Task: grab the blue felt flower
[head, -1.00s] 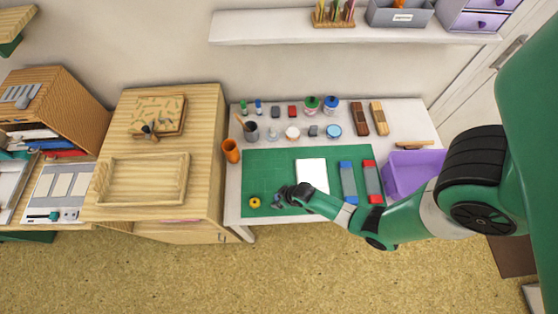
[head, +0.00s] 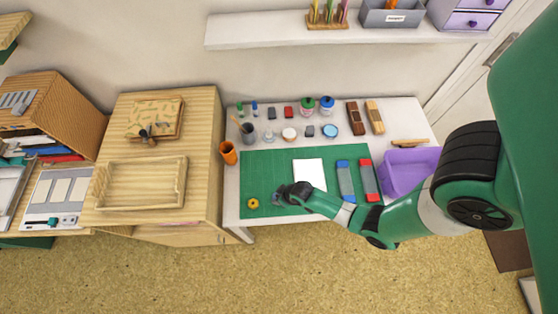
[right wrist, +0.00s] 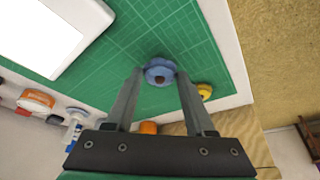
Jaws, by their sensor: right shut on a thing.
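The blue felt flower (right wrist: 160,73) has a brown centre and shows between the fingertips of my right gripper (right wrist: 158,76) in the right wrist view. The gripper is shut on it, with one finger on either side. It is over the green cutting mat (right wrist: 125,40); I cannot tell whether the flower touches the mat. In the head view my right gripper (head: 278,199) is at the mat's front edge and mostly hides the flower. A yellow flower (head: 253,203) with a dark centre lies on the mat just to the left. My left gripper is not in view.
White paper (head: 309,173) lies on the mat behind my right arm. A blue pad (head: 346,180) and a red pad (head: 369,180) lie to its right, then a purple bin (head: 405,170). An orange cup (head: 228,152) stands at the left. Several bottles and jars line the back.

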